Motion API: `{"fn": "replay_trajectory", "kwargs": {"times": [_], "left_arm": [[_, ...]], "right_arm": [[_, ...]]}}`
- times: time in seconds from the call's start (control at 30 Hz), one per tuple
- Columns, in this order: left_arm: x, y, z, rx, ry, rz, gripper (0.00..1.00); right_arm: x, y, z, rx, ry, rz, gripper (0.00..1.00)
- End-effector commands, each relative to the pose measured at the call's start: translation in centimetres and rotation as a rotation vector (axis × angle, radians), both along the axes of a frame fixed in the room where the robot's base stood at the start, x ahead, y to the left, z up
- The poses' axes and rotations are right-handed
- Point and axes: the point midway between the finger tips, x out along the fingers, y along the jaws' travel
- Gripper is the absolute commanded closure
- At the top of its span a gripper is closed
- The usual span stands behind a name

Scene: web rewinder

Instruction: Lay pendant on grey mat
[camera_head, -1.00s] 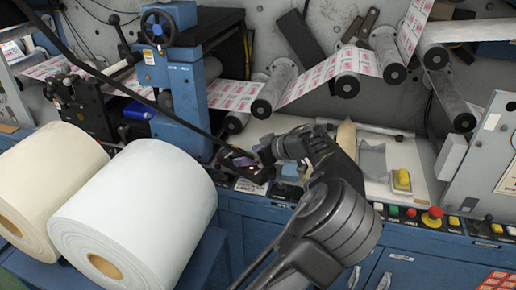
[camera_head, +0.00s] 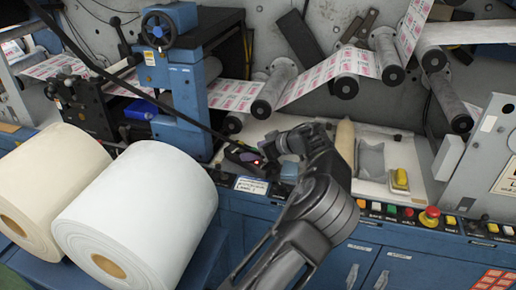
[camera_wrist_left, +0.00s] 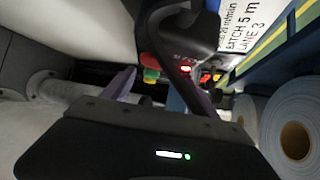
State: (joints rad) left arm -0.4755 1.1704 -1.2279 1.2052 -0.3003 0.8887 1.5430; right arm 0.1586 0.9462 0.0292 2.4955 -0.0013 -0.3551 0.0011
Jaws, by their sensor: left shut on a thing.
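The pendant (camera_head: 242,156) is a dark handheld box with a lit red lamp, in front of the blue machine post in the head view. A black cable runs from it to the upper left. My left gripper (camera_head: 272,152) is at its right side, shut on it. In the left wrist view the dark pendant (camera_wrist_left: 182,32) lies across the fingers of my left gripper (camera_wrist_left: 160,88), with red and green buttons showing. What looks like the grey mat (camera_head: 371,160) lies in the pale tray, right of my gripper. My right gripper is out of view.
A yellow block (camera_head: 400,179) sits beside the grey piece. A button row with a red emergency stop (camera_head: 430,216) lines the front edge. Web rollers (camera_head: 275,95) hang above the bench.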

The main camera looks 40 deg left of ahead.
Motion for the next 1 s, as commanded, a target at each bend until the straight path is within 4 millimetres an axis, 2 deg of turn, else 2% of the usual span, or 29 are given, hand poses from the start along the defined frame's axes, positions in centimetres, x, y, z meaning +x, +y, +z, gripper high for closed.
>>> {"fn": "replay_trajectory", "kwargs": {"times": [0.23, 0.4, 0.7, 0.73, 1.0], "left_arm": [[2.5, 1.0, 0.4, 0.004, -0.002, -0.001, 1.00], [2.5, 0.9, -0.9, 0.003, -0.001, -0.001, 1.00], [2.5, 0.9, -1.1, 0.003, -0.002, -0.001, 1.00], [2.4, 0.9, -1.3, 0.001, 0.000, 0.000, 0.31], [2.4, 0.9, -1.2, 0.001, 0.000, 0.000, 0.10]], "right_arm": [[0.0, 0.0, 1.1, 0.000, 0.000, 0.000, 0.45], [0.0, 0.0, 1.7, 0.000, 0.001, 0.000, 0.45], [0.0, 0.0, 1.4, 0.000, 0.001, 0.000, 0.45], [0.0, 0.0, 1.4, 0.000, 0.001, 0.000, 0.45], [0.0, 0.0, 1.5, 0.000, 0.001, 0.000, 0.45]]}}
